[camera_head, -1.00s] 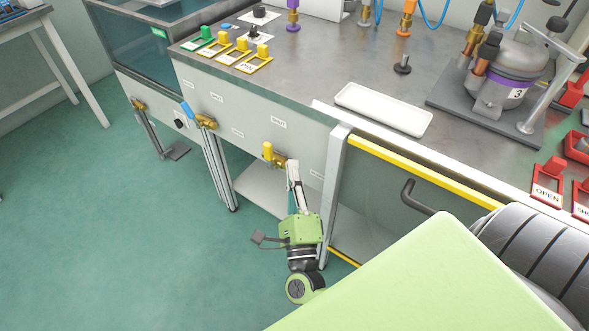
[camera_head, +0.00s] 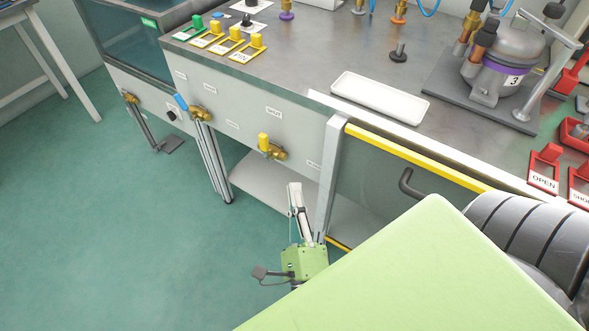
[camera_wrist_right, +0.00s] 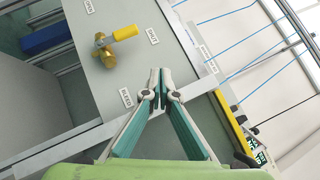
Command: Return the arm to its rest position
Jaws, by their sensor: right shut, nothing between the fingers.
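My right gripper (camera_head: 296,190) is low in front of the workbench, below the yellow-handled valve (camera_head: 270,147), and apart from it. Its fingers are shut with nothing between them. In the right wrist view the fingertips (camera_wrist_right: 160,75) meet in the middle, and the brass valve with its yellow handle (camera_wrist_right: 117,38) is beyond them to the upper left. My green arm link covers the lower right of the head view. My left gripper is not in view.
The bench front has a blue-handled valve (camera_head: 198,113) to the left and a yellow-edged panel with a dark handle (camera_head: 410,187) to the right. Green floor (camera_head: 120,240) is clear at left.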

